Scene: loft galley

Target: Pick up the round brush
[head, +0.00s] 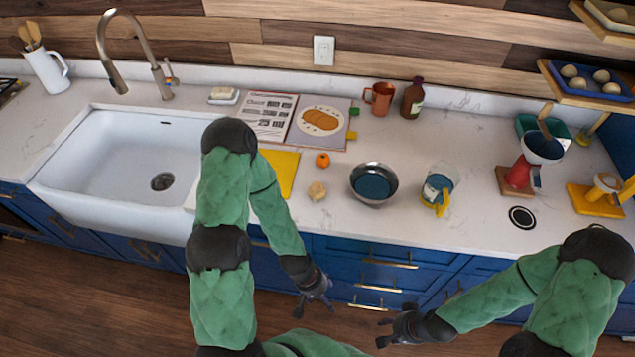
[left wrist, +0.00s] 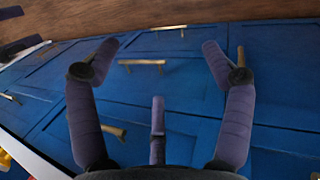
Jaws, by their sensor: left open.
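I cannot make out the round brush for certain. A wooden handle (head: 545,112) rises from a dark cone-shaped cup (head: 543,147) on a red stand at the right of the counter; what is at its lower end is hidden. My left gripper (head: 318,298) is open and empty, low in front of the blue drawers and below the counter. In the left wrist view its fingers (left wrist: 158,62) are spread, facing the drawer fronts. My right gripper (head: 382,333) is also low in front of the cabinets, with its fingers apart and nothing between them.
The white counter (head: 450,232) holds a steel bowl (head: 374,184), a glass jug (head: 438,188), a tomato-like orange item (head: 322,160), a copper mug (head: 379,98) and a brown bottle (head: 412,97). A sink (head: 100,155) is at left. Brass handles (head: 387,264) jut from the drawers.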

